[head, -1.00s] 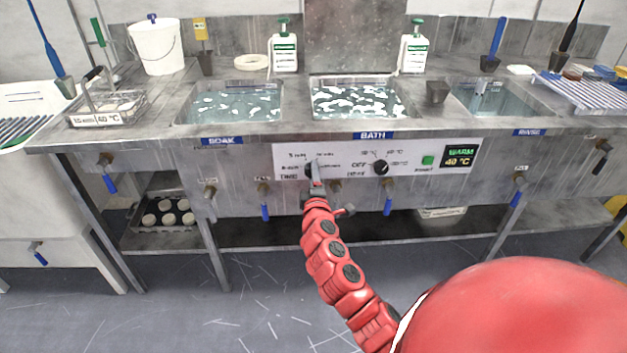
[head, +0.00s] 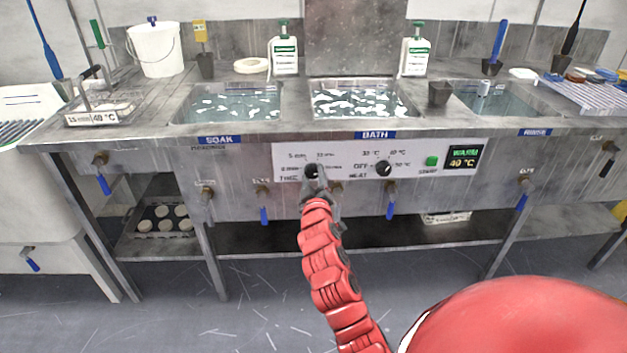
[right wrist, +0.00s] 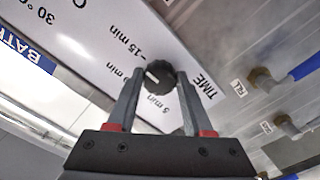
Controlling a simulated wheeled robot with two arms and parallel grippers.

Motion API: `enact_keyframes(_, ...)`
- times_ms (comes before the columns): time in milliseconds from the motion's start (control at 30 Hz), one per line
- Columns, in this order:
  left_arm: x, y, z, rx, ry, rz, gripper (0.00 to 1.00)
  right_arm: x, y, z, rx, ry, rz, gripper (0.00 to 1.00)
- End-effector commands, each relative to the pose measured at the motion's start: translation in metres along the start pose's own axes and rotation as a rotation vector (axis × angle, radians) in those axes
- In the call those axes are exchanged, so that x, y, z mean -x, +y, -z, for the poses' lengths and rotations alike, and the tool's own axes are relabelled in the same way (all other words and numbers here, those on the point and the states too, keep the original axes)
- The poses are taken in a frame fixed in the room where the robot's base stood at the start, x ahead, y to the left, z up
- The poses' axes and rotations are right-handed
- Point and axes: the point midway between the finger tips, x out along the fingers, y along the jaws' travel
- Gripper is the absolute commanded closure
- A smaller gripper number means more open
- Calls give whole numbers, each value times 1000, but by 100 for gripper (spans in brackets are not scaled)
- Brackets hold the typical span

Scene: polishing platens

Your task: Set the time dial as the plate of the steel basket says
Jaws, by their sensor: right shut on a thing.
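The steel basket (head: 106,103) stands at the left end of the counter. Its plate (head: 92,119) shows 40 °C at right and a small time at left that looks like 15 min. The black time dial (head: 311,171) is on the white control panel, left of the heat dial (head: 383,168). My right gripper (head: 314,182) is shut on the time dial. In the right wrist view its fingers flank the dial (right wrist: 160,76). The dial's white mark is on its left side, towards a partly hidden label between 15 min and 5 min. My left gripper is not in view.
The warm display (head: 462,158) reads 40 °C beside a green button (head: 431,161). Blue-handled taps (head: 263,205) hang below the panel on both sides of my arm. The bath sink (head: 360,100) holds foamy water above.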

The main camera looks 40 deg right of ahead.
Motion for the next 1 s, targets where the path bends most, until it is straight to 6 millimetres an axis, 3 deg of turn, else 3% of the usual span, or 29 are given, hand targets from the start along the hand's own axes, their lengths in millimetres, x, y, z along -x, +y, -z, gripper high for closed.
enact_keyframes(600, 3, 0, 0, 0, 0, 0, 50, 0, -1, -1, -41, -2, 2, 100)
enact_keyframes(633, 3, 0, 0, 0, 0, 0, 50, 0, -1, -1, -41, -2, 2, 45)
enact_keyframes(800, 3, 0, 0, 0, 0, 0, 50, 0, -1, -1, -40, -1, 2, 19)
enact_keyframes(1000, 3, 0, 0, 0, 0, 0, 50, 0, -1, 0, -40, -1, 1, 19)
